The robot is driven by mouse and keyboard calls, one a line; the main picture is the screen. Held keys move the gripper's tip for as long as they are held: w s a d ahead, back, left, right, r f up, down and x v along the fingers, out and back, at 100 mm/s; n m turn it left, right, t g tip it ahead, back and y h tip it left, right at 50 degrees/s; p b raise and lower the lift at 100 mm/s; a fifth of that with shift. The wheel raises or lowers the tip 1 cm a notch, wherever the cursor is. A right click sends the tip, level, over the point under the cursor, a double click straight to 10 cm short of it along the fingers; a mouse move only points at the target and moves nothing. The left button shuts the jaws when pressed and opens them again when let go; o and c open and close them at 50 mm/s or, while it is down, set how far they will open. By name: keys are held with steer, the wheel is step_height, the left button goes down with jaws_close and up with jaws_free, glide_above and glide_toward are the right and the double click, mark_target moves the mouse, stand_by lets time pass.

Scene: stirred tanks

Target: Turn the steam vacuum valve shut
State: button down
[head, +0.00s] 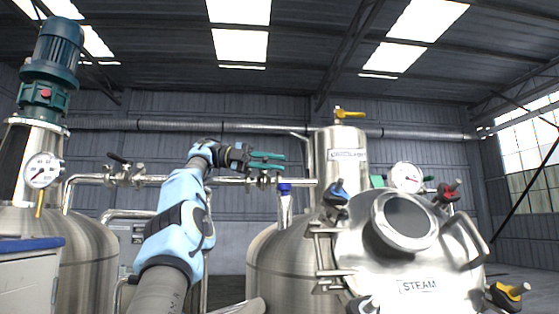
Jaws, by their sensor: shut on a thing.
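My gripper (268,161), with teal fingers, is at the horizontal steel pipe left of the small upright vessel. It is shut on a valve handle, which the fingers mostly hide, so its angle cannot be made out. The valve body (262,181) shows just below the fingers, on the pipe leading toward the steam tank. No label on this valve is readable. The steam tank (392,262) stands at the right, with a "STEAM" label on its front.
Another pipe valve (123,173) with a dark handle is at the left. The steam tank carries a blue handle (336,193), a red handle (447,192), and a gauge (407,177). The upright vessel (341,158) has a yellow-handled valve (348,114) on top. A motor-topped tank (75,240) stands left.

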steer(key=shift+a+f, duration=0.1)
steer(key=shift+f, duration=0.1)
steer(key=c, duration=1.1)
jaws_free()
steer(key=shift+s+r, duration=0.1)
